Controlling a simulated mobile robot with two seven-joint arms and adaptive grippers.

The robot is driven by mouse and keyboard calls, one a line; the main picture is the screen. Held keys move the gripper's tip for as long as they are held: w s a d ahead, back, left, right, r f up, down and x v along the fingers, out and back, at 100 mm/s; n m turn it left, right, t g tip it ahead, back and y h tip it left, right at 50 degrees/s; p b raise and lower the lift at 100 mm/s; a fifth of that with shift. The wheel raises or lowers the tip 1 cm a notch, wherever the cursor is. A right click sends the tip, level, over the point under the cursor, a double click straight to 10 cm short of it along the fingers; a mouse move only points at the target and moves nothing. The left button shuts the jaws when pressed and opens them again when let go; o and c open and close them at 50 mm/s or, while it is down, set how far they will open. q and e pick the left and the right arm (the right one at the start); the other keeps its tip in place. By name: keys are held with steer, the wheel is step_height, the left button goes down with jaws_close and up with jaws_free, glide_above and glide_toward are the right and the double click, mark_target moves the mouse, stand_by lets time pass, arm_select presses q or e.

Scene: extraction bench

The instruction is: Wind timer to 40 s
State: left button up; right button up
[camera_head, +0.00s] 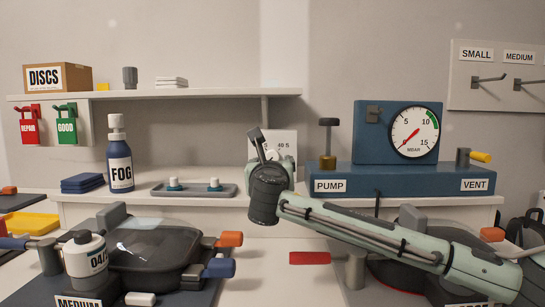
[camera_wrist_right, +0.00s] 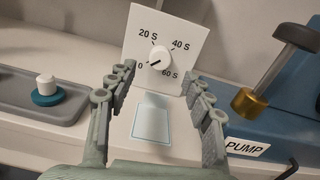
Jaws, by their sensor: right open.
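The timer is a white panel (camera_wrist_right: 180,24) with a round white knob (camera_wrist_right: 159,57), marked 0, 20 S, 40 S and 60 S. The dark line on the knob points to the lower left, toward 0. In the head view the timer panel (camera_head: 287,139) is mostly hidden behind my right arm; only part of its face with "40 S" shows. My right gripper (camera_wrist_right: 158,82) is open and empty, its fingers spread to either side in front of the panel, with the knob between and beyond the fingertips. My left gripper is not in view.
The blue pump unit (camera_head: 347,178) with a gauge stands right of the timer; its black-and-brass plunger (camera_wrist_right: 268,80) is near my right fingers. A grey tray (camera_head: 205,192) with two teal-based knobs lies left. A FOG bottle (camera_head: 119,160) stands farther left.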

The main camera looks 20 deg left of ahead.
mark_target(272, 156)
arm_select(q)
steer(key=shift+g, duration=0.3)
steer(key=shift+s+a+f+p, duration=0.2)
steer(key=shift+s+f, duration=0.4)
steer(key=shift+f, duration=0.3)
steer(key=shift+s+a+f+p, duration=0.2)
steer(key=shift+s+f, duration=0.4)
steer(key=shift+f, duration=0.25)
arm_select(e)
steer(key=shift+x, duration=3.15)
steer(key=shift+c, duration=0.6)
steer(key=c, duration=1)
steer(key=shift+f, duration=0.1)
steer(key=o, duration=1.1)
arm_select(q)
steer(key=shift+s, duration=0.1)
arm_select(e)
steer(key=shift+s, duration=0.1)
steer(key=v, duration=1.1)
steer(key=shift+s+d, duration=0.2)
steer(key=shift+s, duration=0.15)
